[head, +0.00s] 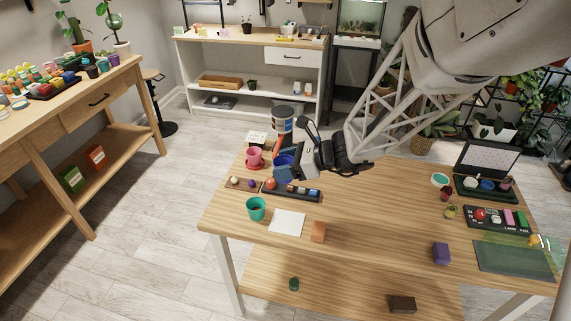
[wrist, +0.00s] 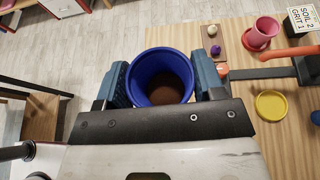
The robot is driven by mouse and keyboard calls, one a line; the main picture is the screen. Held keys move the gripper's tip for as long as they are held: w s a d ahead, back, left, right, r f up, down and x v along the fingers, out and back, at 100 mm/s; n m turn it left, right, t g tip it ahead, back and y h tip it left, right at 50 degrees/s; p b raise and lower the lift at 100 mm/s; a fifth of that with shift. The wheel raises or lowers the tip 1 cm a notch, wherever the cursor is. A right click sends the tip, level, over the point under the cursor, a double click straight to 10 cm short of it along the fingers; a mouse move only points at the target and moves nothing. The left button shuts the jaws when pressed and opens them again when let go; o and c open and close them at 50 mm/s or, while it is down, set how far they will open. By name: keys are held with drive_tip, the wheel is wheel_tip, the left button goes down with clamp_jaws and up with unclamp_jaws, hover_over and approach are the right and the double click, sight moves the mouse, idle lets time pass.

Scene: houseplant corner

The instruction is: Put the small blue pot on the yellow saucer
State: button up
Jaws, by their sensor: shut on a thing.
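My gripper (wrist: 165,82) is shut on the small blue pot (wrist: 160,58), with one finger on each side of its rim. The pot is open at the top and brown inside. In the head view the blue pot (head: 281,161) shows beside my gripper (head: 287,167), partly covered by it, near the far left part of the table. The yellow saucer (wrist: 271,106) lies on the table in the wrist view, to the right of the pot and apart from it. It looks empty. I cannot make it out in the head view.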

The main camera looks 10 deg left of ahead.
drive_tip(key=w+d+f, duration=0.3)
drive_tip(key=w+f, duration=0.1)
drive_tip(key=f, duration=0.2)
drive_tip(key=w+d+f, duration=0.4)
drive_tip(key=w+f, duration=0.1)
drive_tip(key=f, duration=0.2)
drive_tip(key=shift+m+t, duration=0.3)
drive_tip(key=shift+t, duration=0.1)
drive_tip(key=shift+a, duration=0.1)
drive_tip(key=w+a, duration=0.2)
drive_tip(key=w, duration=0.3)
drive_tip(key=w+a+f, duration=0.1)
drive_tip(key=w+a, duration=0.1)
drive_tip(key=w, duration=0.2)
drive_tip(key=w+a, duration=0.2)
drive_tip(key=w, duration=0.3)
drive_tip(key=shift+w+f, duration=0.2)
drive_tip(key=shift+w, duration=0.15)
drive_tip(key=shift+f, duration=0.1)
drive_tip(key=shift+f, duration=1.65)
drive_tip(key=shift+f, duration=0.1)
drive_tip(key=o, duration=0.9)
